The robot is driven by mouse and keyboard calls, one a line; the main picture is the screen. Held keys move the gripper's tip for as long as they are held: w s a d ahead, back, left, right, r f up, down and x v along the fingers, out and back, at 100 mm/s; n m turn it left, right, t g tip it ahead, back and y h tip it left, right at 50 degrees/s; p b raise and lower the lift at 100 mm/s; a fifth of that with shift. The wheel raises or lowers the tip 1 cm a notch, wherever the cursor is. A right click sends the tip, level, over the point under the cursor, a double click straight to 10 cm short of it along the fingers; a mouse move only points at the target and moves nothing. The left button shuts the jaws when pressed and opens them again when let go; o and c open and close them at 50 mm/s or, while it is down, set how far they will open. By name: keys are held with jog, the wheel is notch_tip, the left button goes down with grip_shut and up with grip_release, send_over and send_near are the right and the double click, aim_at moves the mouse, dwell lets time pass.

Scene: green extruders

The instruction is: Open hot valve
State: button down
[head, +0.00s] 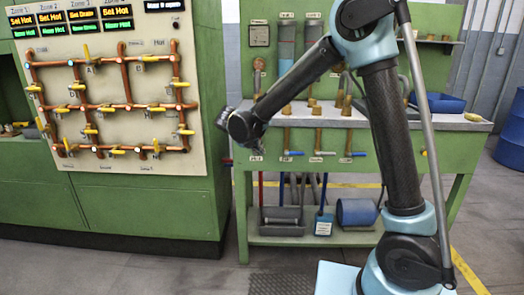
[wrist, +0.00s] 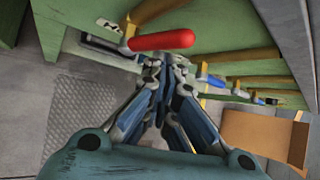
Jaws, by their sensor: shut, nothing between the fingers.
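A valve with a red handle (wrist: 162,40) shows in the wrist view, near the top centre, on a brass pipe along the green workbench front. The red handle lies roughly level across the picture. My gripper (wrist: 155,68) is shut and empty, its fingertips just below the red handle in the picture. I cannot tell whether they touch it. In the head view my arm bends down to the left end of the workbench (head: 405,118), and the red handle is not clearly visible there. Blue-handled valves (wrist: 215,80) sit further right in the wrist view, and one shows in the head view (head: 292,153).
A green cabinet with a panel of copper pipes and yellow valves (head: 112,105) stands left of the workbench. A lower shelf (head: 310,240) holds bins and a blue cylinder (head: 356,212). A floor grate (wrist: 85,110) lies below. A blue drum (head: 512,135) stands far right.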

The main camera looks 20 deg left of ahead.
jog(key=shift+r, duration=0.8)
jog(key=shift+d, duration=0.1)
jog(key=s+d, duration=0.2)
jog(key=d, duration=0.2)
jog(key=s+a, duration=0.6)
jog(key=s, duration=0.1)
jog(key=shift+a+r, duration=0.3)
jog(key=shift+a, duration=0.05)
